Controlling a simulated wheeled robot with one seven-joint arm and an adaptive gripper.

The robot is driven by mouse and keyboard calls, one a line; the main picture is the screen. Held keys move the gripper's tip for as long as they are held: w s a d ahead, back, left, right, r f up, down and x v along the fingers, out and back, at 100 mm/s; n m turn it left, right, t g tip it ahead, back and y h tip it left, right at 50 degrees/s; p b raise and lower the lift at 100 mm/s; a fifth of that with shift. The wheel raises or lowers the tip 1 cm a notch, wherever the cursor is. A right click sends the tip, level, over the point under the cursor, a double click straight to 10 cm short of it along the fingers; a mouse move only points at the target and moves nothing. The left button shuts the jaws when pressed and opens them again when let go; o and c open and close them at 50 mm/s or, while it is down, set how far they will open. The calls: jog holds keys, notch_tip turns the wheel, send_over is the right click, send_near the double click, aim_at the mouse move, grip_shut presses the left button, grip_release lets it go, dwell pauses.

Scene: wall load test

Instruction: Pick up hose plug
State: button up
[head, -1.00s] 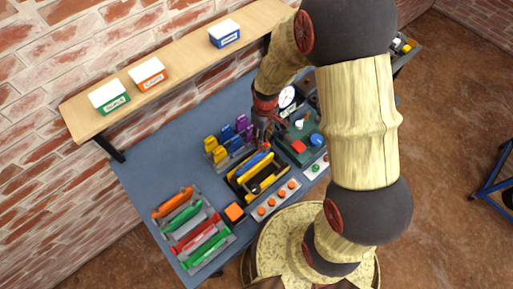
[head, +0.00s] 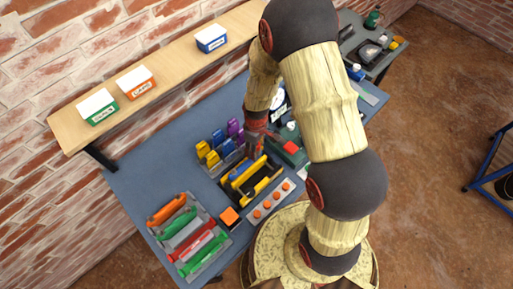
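My gripper (head: 255,146) points down over the bench, just above the far end of a black and yellow tray (head: 240,201). It is small and dark here, so I cannot tell whether its fingers are open or shut, or whether they touch anything. I cannot pick out the hose plug for certain. A blue piece and dark pieces lie in the tray. A row of yellow, blue and purple clips (head: 217,138) stands just left of my gripper. My arm hides part of the bench to the right, including much of a green unit with a red block (head: 290,146).
On the blue bench (head: 145,165) are a rack of orange, green and red handles (head: 190,236), an orange block (head: 229,217) and a strip with several orange knobs (head: 284,188). A shelf (head: 170,70) above holds three labelled boxes.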

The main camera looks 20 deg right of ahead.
jog(key=shift+c, duration=0.3)
jog(key=c, duration=1.1)
grip_shut()
